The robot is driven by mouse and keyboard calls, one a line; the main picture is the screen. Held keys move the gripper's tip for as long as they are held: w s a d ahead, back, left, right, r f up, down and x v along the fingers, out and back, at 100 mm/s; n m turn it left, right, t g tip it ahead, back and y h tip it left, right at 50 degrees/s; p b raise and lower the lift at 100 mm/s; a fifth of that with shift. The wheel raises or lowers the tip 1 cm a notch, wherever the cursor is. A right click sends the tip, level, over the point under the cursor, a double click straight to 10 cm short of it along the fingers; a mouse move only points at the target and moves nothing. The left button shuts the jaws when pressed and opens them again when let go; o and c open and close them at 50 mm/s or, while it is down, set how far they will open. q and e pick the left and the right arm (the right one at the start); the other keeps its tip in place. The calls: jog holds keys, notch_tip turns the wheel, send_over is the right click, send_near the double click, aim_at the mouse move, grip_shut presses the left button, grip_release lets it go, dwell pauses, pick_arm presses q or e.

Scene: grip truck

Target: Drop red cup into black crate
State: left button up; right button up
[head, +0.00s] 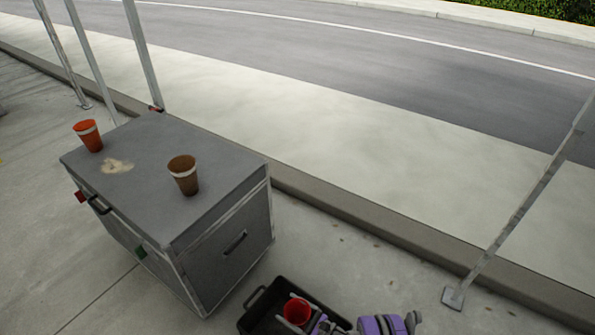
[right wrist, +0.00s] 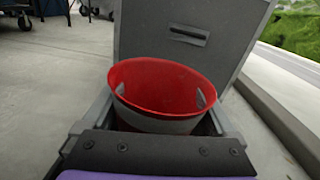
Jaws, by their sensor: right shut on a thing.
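The red cup (head: 297,311) is at the bottom of the head view, over the black crate (head: 258,300). My right gripper (head: 305,316) is shut on the red cup; its arm comes in from the lower right. In the right wrist view the red cup (right wrist: 165,88) stands roughly upright between the two fingers, its open rim towards the camera. Its lower part is hidden there by the gripper body. I cannot tell how high its base is above the crate floor. My left gripper is not in view.
A grey case (head: 225,205) stands left of the crate, with an orange cup (head: 88,135) and a brown cup (head: 183,174) on top. A metal post (head: 520,210) rises at the right. A kerb (head: 360,225) runs behind the case and crate.

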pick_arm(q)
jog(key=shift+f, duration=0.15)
pick_arm(e)
jog(key=shift+f, duration=0.45)
jog(key=o, duration=1)
jog(key=shift+c, duration=0.2)
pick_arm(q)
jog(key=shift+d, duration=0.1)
